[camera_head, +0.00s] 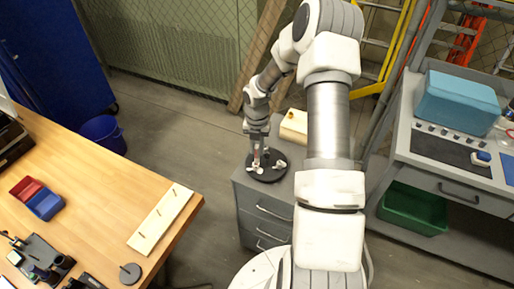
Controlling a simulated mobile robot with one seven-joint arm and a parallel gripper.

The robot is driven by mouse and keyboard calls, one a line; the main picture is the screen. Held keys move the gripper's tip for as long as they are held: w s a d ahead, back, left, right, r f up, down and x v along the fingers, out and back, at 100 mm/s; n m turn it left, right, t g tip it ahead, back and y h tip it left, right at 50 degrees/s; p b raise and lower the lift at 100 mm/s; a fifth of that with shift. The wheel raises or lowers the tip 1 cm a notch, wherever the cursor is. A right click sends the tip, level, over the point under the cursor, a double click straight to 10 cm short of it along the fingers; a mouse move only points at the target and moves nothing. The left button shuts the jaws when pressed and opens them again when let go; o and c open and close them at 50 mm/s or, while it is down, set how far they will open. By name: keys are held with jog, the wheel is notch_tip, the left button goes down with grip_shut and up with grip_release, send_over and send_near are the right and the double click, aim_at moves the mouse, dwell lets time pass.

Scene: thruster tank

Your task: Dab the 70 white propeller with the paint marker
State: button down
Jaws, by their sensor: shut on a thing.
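My gripper (258,152) points down over a grey drawer cabinet, at the end of my arm. It is shut on a slim upright thing with a reddish part, which looks like the paint marker (257,157). Its lower end is close above a round black disc (269,178); I cannot tell whether it touches anything. Small white pieces lie on the disc, one under the gripper and one to its right (280,164); they look like propellers. They are too small to read any number, so I cannot tell which is the 70 one.
The grey drawer cabinet (258,205) also bears a cream block (294,126) behind the disc. A wooden table (95,160) with a pegged board (160,219) and red and blue bins (37,198) is at left. A grey bench with a blue case (457,101) is at right.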

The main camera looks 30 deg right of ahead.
dwell(0.5)
jog(key=shift+r+p, duration=2.05)
jog(key=shift+r, duration=0.45)
